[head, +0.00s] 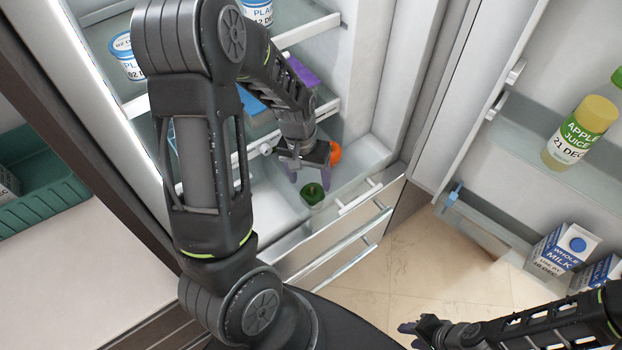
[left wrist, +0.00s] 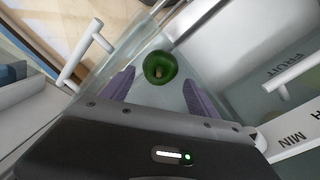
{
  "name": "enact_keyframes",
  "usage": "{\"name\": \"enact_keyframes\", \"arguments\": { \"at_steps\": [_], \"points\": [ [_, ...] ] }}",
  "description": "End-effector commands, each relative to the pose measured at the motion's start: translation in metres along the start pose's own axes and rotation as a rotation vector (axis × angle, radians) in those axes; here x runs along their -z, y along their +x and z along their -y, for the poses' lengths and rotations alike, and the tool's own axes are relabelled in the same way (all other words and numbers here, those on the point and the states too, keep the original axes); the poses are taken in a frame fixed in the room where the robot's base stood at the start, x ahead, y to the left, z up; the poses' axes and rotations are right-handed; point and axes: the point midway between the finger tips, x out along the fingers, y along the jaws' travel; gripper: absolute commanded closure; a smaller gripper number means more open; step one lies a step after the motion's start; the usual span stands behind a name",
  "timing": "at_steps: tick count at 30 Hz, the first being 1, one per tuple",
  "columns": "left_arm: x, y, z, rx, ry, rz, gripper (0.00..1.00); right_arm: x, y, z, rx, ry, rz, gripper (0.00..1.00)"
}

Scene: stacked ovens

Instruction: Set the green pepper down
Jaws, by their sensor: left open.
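The green pepper (head: 312,194) rests in the open, pale fridge drawer (head: 345,208), near its front. It also shows in the left wrist view (left wrist: 159,67), just beyond and between the fingertips, with clear space on both sides. My left gripper (head: 308,181) is open and empty, with its purple fingers pointing down over the drawer behind the pepper. In the left wrist view the two fingers (left wrist: 160,92) are spread apart. My right gripper (head: 420,333) is at the bottom right, over the floor and away from the fridge; its jaw state is unclear.
An orange fruit (head: 335,153) lies beside my left gripper in the drawer. Fridge shelves with tubs (head: 126,58) are above. The open door at right holds apple juice (head: 578,132) and milk cartons (head: 562,248). A green crate (head: 45,178) stands at far left.

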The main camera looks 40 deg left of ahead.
Motion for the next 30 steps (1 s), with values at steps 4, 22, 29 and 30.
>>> {"name": "enact_keyframes", "arguments": {
  "at_steps": [4, 22, 29, 30],
  "points": [
    [0.001, -0.035, -0.001, -0.002, 0.000, -0.004, 0.30, 0.000, -0.012, 0.003, -0.004, 0.002, 0.004, 0.64],
    [0.000, -0.069, 0.000, 0.000, -0.001, 0.001, 0.30, 0.000, -0.011, 0.002, -0.004, 0.002, 0.004, 0.64],
    [0.000, -0.069, 0.000, 0.000, -0.001, 0.001, 0.30, 0.000, -0.011, 0.002, -0.004, 0.002, 0.003, 0.64],
    [0.000, -0.069, 0.000, 0.000, -0.001, 0.001, 0.30, 0.000, -0.011, 0.002, -0.004, 0.002, 0.003, 0.64]
  ]
}}
